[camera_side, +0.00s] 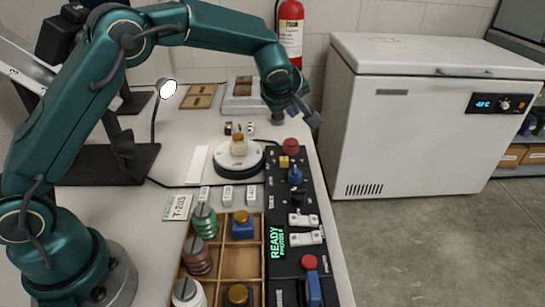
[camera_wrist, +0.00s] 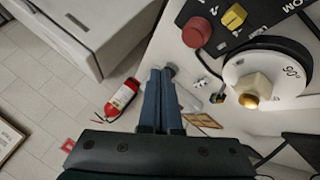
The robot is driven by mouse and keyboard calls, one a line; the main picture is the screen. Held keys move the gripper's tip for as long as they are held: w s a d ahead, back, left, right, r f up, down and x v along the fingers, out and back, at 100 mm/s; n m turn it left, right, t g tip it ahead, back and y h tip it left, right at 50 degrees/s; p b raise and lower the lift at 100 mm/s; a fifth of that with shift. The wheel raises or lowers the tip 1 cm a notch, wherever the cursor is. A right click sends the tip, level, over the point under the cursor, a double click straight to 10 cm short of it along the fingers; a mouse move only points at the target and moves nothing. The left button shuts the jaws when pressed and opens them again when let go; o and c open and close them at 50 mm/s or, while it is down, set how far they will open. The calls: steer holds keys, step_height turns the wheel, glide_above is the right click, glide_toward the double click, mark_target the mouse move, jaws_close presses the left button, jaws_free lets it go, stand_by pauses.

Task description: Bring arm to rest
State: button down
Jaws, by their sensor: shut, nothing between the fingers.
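My gripper (camera_side: 303,112) is shut and empty. In the side view it hangs in the air at the end of my raised green arm, above the right rear edge of the white table (camera_side: 180,125). In the wrist view the two blue fingers of my gripper (camera_wrist: 165,75) lie side by side with nothing between them. They point past the table edge, with the floor to their left and the tabletop to their right. No object touches the gripper.
A round turntable (camera_side: 237,163) bears a small brass-topped jar. A black control panel (camera_side: 285,190) with knobs and a lit READY sign runs along the right edge. A wooden compartment tray (camera_side: 240,262) holds several jars. A white chest freezer (camera_side: 430,120) and a fire extinguisher (camera_side: 290,28) stand beyond.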

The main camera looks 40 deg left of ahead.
steer(key=shift+a+r, duration=0.1)
steer(key=shift+r, duration=0.25)
steer(key=s+a+r+t, duration=0.1)
steer(key=s+a+r, duration=0.1)
steer(key=s+r, duration=0.7)
steer(key=s+r+m+h, duration=0.1)
steer(key=s+r+m, duration=0.2)
steer(key=s, duration=0.6)
steer(key=s+d+f+m+g+h, duration=0.1)
steer(key=s+d+f+m, duration=0.1)
steer(key=s+f+m, duration=0.2)
steer(key=s+d+f+m+g+h, duration=0.2)
steer(key=s+f+m, duration=0.3)
steer(key=s, duration=0.5)
steer(key=shift+d+m+g, duration=0.3)
steer(key=shift+d+m, duration=0.15)
steer(key=shift+m, duration=0.75)
